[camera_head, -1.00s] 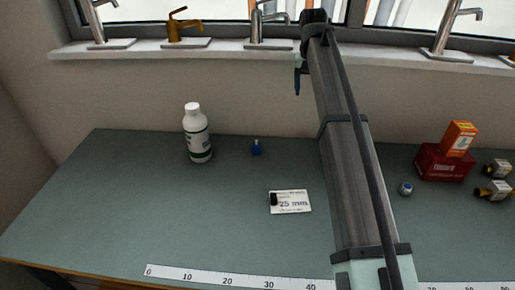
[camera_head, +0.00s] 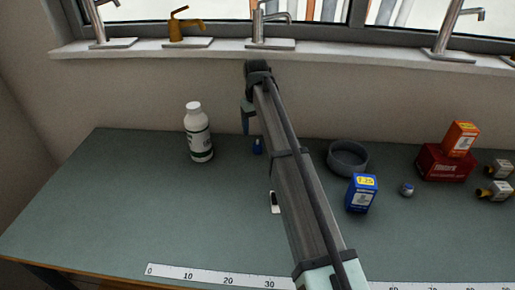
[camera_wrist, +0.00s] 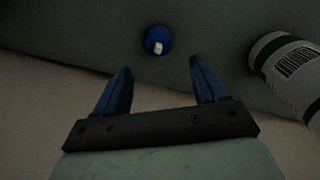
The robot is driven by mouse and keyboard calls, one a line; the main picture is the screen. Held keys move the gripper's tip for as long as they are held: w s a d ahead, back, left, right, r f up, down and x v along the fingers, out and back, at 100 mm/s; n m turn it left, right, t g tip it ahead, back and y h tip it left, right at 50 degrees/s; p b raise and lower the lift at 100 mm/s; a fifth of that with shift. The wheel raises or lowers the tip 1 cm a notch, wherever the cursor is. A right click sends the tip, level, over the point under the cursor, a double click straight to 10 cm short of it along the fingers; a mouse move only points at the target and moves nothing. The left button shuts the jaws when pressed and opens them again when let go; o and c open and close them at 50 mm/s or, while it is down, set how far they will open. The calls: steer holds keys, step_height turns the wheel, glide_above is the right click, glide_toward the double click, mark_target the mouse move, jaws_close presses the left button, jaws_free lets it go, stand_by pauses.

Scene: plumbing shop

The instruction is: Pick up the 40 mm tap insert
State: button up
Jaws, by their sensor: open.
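A small blue piece with a pale stem, which looks like a tap insert (camera_head: 257,147), stands on the bench right of the white bottle. In the wrist view the blue insert (camera_wrist: 156,40) lies beyond the fingertips, between their lines. A second small insert, silver and blue (camera_head: 407,190), stands at the right. I cannot read a size on either one. My gripper (camera_wrist: 160,66) is open and empty, its two blue fingers apart. In the head view my gripper (camera_head: 247,122) is above and slightly left of the blue insert, apart from it.
A white bottle (camera_head: 198,138) stands close left of the blue insert. A size card (camera_head: 275,203) is mostly hidden by my arm. A grey ring (camera_head: 347,156), blue box (camera_head: 361,194) and red box (camera_head: 444,164) stand right. The bench's left part is clear.

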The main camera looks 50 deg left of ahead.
mark_target(257, 144)
step_height(257, 144, down, 3)
steer(key=shift+r, duration=0.1)
steer(key=shift+s+d+f, duration=0.1)
steer(key=shift+d+f, duration=0.1)
steer(key=shift+f, duration=1.15)
steer(key=shift+d+f, duration=0.15)
steer(key=shift+f, duration=1.15)
steer(key=shift+c, duration=0.4)
steer(key=c, duration=1.1)
